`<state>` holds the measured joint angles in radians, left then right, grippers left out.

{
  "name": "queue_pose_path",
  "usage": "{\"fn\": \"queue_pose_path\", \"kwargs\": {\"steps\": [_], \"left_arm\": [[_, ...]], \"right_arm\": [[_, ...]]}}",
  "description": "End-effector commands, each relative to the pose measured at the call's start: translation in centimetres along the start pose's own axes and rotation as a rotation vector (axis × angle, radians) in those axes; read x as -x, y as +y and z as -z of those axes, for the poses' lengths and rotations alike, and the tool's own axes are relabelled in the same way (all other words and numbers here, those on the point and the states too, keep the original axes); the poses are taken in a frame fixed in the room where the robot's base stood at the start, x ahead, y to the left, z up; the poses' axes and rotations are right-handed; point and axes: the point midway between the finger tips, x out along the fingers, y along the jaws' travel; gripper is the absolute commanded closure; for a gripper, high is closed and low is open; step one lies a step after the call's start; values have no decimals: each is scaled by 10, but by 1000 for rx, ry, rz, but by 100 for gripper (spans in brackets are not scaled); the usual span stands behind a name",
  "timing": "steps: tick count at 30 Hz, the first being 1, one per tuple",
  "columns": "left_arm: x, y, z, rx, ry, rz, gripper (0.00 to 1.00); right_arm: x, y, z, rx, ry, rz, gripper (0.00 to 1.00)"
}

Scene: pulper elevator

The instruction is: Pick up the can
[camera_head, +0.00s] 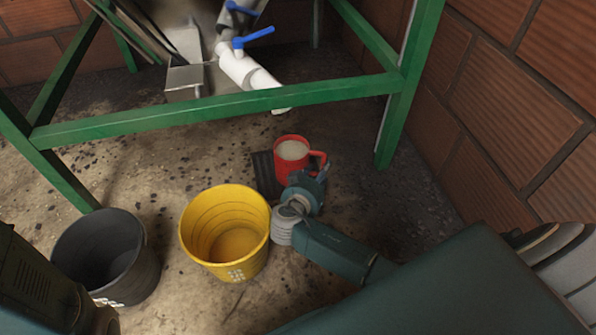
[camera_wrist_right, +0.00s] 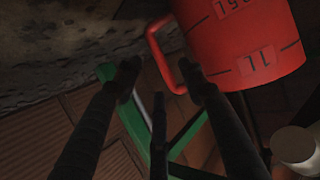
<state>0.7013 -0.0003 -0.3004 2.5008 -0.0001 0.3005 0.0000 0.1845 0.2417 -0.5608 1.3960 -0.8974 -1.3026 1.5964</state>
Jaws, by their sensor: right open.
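The can is a red jug (camera_head: 291,157) with a side handle and a pale inside. It stands upright on the floor in the head view, with a dark mat or grate beside it. In the right wrist view the red can (camera_wrist_right: 250,45) fills the upper right, with litre marks and its handle towards my fingers. My right gripper (camera_head: 310,181) is at the can's near right side by the handle. In the wrist view its fingers (camera_wrist_right: 160,80) are spread, with the handle seen between them; I cannot tell whether they touch. My left gripper is not visible.
A yellow bucket (camera_head: 226,205) stands left of my right arm, and a black bucket (camera_head: 105,255) farther left. A green metal frame (camera_head: 220,110) spans behind the can. White pipe (camera_head: 245,72) with blue valves is beyond. A brick wall (camera_head: 510,110) closes the right side.

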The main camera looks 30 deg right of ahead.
Motion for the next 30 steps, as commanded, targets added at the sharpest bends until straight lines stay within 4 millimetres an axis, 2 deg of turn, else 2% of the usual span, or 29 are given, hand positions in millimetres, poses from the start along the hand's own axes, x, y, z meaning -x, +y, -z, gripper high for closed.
{"fn": "queue_pose_path", "kwargs": {"steps": [5,15,23,24,30], "left_arm": [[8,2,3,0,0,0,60],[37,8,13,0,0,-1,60],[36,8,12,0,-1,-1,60],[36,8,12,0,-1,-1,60],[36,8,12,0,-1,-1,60]], "right_arm": [[-12,0,-1,2,-1,0,59],[-57,0,-2,1,0,-1,59],[-60,0,0,1,-3,1,59],[-60,0,0,1,-3,1,61],[-59,0,0,1,-3,1,100]]}}
